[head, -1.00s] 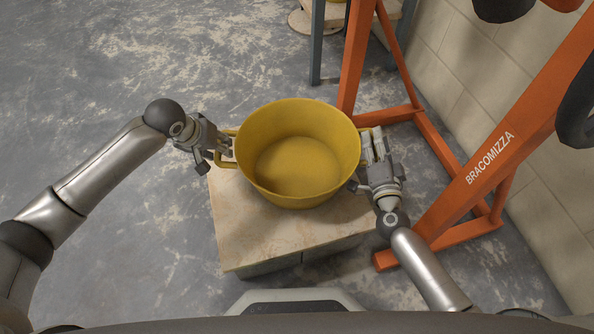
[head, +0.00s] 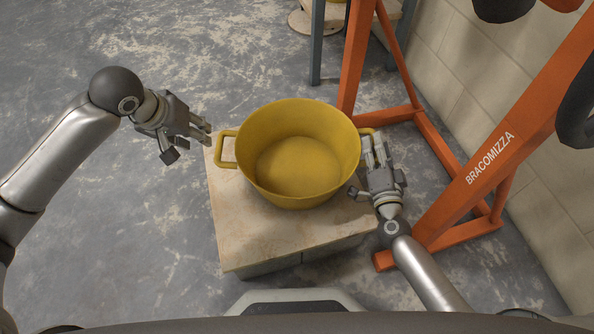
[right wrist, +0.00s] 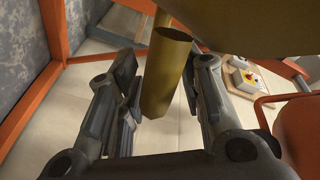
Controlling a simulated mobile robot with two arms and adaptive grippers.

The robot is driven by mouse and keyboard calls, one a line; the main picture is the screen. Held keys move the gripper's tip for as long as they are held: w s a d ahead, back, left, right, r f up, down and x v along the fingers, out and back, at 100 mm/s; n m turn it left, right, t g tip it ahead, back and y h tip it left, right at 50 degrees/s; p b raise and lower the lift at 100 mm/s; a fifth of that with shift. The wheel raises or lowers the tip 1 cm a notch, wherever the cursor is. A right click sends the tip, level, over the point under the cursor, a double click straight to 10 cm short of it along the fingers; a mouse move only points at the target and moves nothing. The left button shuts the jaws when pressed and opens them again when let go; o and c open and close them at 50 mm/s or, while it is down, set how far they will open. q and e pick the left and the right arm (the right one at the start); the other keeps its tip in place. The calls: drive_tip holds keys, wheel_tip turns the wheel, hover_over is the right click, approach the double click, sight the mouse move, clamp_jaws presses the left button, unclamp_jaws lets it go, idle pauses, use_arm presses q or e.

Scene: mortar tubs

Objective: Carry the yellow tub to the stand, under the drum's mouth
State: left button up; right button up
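The yellow tub (head: 300,185) stands upright on the pale slab of the stand (head: 245,235), towards its far side. Its left handle (head: 226,150) is free, with nothing on it. My left gripper (head: 206,131) is open and empty, just left of that handle and apart from it. My right gripper (head: 375,143) is at the tub's right handle (head: 367,131). The drum's mouth cannot be made out.
The orange mixer frame (head: 480,180) rises close on the right of the stand, its foot near my right arm. A block wall (head: 450,80) stands behind it. Another stand with blue-grey legs (head: 316,50) is at the top. Floor to the left is clear.

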drive_tip(key=s, duration=1)
drive_tip(key=shift+s, duration=0.2)
